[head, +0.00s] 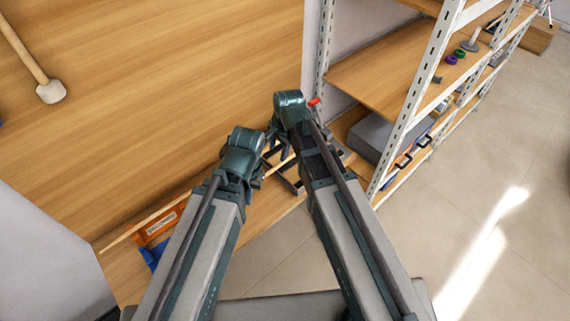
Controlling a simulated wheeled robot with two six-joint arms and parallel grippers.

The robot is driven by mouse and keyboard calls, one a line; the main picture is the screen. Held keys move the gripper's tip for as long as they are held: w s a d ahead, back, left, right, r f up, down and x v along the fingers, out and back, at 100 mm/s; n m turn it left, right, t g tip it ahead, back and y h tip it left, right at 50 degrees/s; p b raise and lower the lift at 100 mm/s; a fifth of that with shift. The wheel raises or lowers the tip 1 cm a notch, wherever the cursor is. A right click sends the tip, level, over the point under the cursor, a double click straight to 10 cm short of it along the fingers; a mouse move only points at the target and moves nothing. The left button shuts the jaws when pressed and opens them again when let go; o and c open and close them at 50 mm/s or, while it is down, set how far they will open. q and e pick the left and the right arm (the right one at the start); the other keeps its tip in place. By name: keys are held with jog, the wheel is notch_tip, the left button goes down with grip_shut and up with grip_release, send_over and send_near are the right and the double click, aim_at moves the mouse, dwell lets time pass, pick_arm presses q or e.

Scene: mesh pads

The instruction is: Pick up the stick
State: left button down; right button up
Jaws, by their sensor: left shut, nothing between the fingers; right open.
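A thin pale wooden strip (280,166) shows between my two wrists. I cannot tell whether it is a stick or a shelf edge. A wooden stick with a pale rounded head (52,92) lies on the wooden surface at the upper left, apart from both grippers. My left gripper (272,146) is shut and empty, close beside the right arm. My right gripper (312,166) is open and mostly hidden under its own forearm. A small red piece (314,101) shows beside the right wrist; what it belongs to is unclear.
The large wooden surface (180,80) is mostly clear. An orange item (160,222) and a blue one (152,258) lie below its front edge. At the right, a metal rack (403,130) holds a grey box (375,138) and small rings. The floor (500,180) at the right is free.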

jog(key=b, duration=0.5)
send_over(272, 170)
jog(key=d, duration=0.2)
jog(key=s+d+x, duration=0.1)
jog(key=x, duration=0.5)
pick_arm(q)
notch_tip(272, 170, down, 6)
jog(key=shift+r, duration=0.1)
pick_arm(e)
jog(key=shift+s+a, duration=0.35)
jog(key=shift+a, duration=0.05)
jog(key=shift+f, duration=0.1)
pick_arm(q)
notch_tip(272, 170, down, 5)
jog(key=b, duration=0.5)
pick_arm(e)
jog(key=x, duration=0.5)
jog(key=shift+s+a+f, duration=0.1)
jog(key=shift+s+a, duration=0.1)
jog(key=shift+a, duration=0.15)
grip_shut()
